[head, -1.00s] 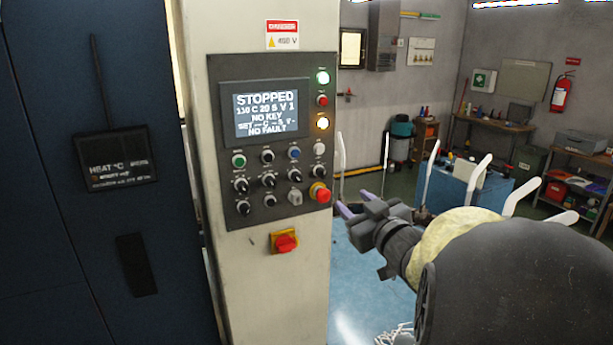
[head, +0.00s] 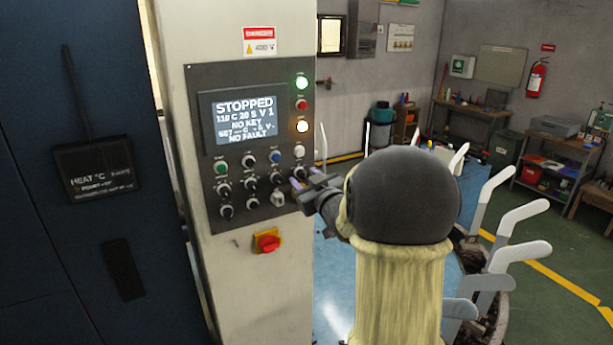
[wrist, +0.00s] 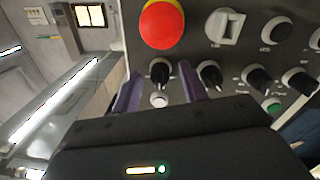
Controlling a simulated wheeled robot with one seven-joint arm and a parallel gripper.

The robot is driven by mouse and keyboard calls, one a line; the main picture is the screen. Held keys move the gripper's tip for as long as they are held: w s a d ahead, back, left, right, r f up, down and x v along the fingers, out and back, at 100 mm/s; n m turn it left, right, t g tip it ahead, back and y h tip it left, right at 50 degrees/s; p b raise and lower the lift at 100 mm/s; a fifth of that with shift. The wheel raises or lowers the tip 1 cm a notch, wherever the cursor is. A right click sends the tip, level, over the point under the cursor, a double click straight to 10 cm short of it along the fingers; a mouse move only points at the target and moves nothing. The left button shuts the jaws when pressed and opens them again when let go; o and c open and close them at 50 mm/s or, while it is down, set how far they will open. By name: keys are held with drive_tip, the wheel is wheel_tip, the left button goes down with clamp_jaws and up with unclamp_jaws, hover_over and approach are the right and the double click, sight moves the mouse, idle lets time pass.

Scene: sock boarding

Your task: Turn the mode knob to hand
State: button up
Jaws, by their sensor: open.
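The control panel (head: 238,225) holds rows of small black knobs, but their labels are too small to read, so I cannot tell which is the mode knob. My gripper (head: 304,178) is at the panel's lower right, open, its purple fingers pointing at the panel. In the wrist view, which is upside down, my gripper (wrist: 160,68) has its fingers on either side of a black knob (wrist: 159,73). Contact cannot be told. A second black knob (wrist: 209,74) lies just right of the fingers there. The arm hides part of the panel's right edge in the head view.
A red emergency button (wrist: 162,24) and a grey key-type switch (wrist: 225,26) are close to the fingers. A red and yellow rotary switch (head: 267,241) is below the panel. White sock forms (head: 519,220) stand to the right.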

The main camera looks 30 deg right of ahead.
drive_tip(key=shift+c, duration=0.2)
clamp_jaws()
